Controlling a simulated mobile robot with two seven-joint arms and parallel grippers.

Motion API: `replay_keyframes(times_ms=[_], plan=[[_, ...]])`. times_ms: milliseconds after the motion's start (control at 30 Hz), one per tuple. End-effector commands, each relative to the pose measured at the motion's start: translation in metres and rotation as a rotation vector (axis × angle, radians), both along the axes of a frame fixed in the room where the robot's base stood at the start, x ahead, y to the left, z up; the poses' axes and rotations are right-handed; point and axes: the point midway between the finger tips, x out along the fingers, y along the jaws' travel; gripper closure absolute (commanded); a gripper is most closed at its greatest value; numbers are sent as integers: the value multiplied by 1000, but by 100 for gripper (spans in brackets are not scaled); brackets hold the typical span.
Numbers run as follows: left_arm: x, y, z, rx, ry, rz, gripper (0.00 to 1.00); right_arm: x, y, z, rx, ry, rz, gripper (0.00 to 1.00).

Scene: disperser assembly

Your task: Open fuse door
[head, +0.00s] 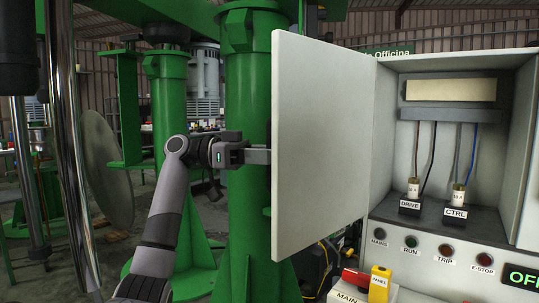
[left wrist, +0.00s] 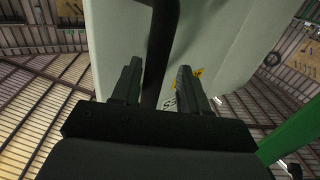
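The fuse door (head: 322,145) is a pale grey panel, swung wide open on the left side of the cabinet, with its inner face in view. My left gripper (head: 258,156) is at the door's outer side, near its free edge; the door hides the fingertips in the head view. In the left wrist view, the door's outer face (left wrist: 225,40) lies ahead. A black bar handle (left wrist: 162,50) runs between the two fingers of my left gripper (left wrist: 160,85). The fingers are apart, with a visible gap beside the bar. My right gripper is not in view.
The open cabinet (head: 455,140) holds DRIVE (head: 411,201) and CTRL (head: 457,205) fuses with wires. Below is a panel of buttons (head: 445,249) and a red-handled MAIN switch (head: 355,278) with a yellow tag. A green column (head: 248,215) stands close behind my left arm.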

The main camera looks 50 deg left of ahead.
Motion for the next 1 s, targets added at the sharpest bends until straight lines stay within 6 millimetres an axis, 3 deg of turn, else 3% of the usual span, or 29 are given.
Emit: replay_keyframes(times_ms=[267,700,1000], plan=[[-5,5,0,1,-2,1,56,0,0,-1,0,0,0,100],[-43,51,0,-1,1,-1,56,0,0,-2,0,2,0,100],[-46,54,0,0,0,-2,56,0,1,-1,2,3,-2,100]])
